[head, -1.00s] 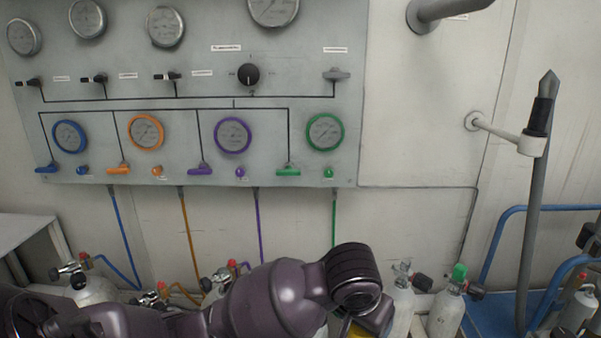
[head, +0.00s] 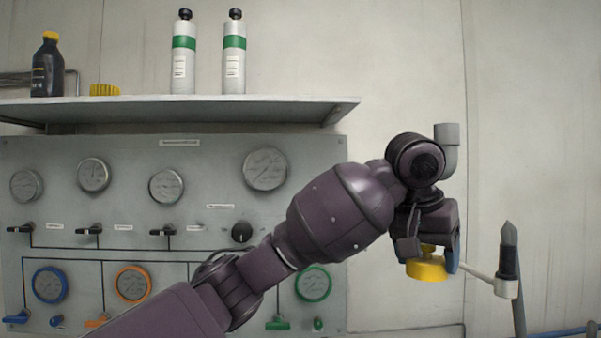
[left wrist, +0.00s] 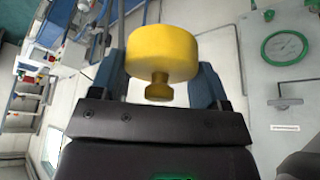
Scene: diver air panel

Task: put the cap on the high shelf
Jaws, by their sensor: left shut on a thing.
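The yellow cap (head: 427,268) is a round disc with a small knob. My left gripper (head: 428,247) is shut on it and holds it in the air to the right of the gauge panel. In the left wrist view the cap (left wrist: 162,55) sits between the blue fingers of the left gripper (left wrist: 160,85). The high shelf (head: 180,110) runs along the wall above the panel at the upper left. The cap is lower than the shelf and to the right of its right end. My right gripper is not in view.
On the shelf stand two grey bottles with green bands (head: 183,55), a dark bottle with a yellow top (head: 47,66) and a yellow ribbed thing (head: 104,90). The shelf's right part is bare. A grey wall pipe (head: 447,145) is close behind my left arm.

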